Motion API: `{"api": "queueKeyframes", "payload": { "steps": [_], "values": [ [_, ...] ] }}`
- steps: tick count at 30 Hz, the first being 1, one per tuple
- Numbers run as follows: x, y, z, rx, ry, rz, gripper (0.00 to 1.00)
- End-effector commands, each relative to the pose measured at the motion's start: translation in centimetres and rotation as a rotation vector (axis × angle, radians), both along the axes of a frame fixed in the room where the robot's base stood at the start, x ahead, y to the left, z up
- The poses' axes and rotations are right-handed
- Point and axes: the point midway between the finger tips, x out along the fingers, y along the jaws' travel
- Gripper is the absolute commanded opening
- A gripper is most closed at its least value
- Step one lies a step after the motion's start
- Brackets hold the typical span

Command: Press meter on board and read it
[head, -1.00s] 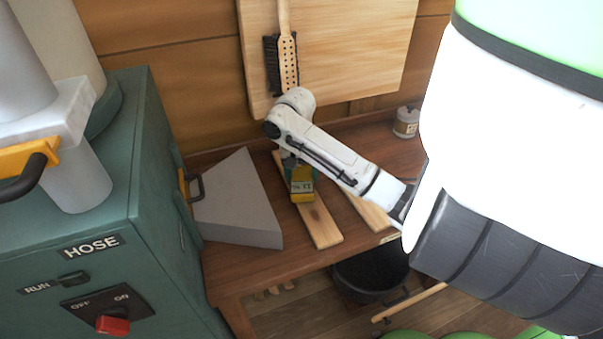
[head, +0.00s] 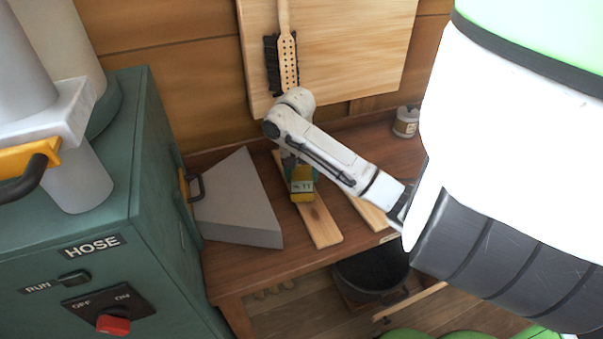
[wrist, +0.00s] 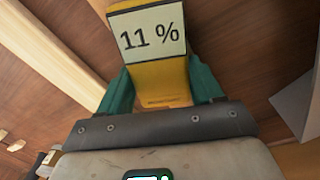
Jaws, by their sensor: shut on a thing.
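The meter (head: 302,188) is a yellow block with a pale display. In the wrist view the meter (wrist: 152,35) reads "11 %". My gripper (wrist: 160,80) is shut on it, with a teal finger on each side. In the head view my gripper (head: 298,170) is partly hidden under my wrist. The meter is over the upper part of a narrow pale wooden board (head: 320,226) lying on the brown bench. I cannot tell whether its underside touches the board. A second pale board (head: 372,212) lies to the right, partly hidden by my arm.
A grey wedge-shaped block (head: 238,205) stands left of the boards. A green machine (head: 160,190) marked HOSE is at left. A small jar (head: 406,121) sits at the bench's back right. A brush (head: 285,62) hangs on the panel behind. A black bucket (head: 375,272) is below the bench edge.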

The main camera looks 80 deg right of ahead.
Motion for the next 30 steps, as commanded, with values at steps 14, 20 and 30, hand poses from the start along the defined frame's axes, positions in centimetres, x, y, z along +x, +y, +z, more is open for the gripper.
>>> {"api": "queueKeyframes", "payload": {
  "steps": [14, 20, 30],
  "values": [
    [-0.1, 0.2, -0.5, 0.011, 0.006, 0.0, 0.24],
    [0.0, 0.2, 1.0, 0.011, 0.005, 0.0, 0.24],
    [0.0, 0.1, 3.8, 0.005, 0.003, 0.0, 0.24]
  ]
}}
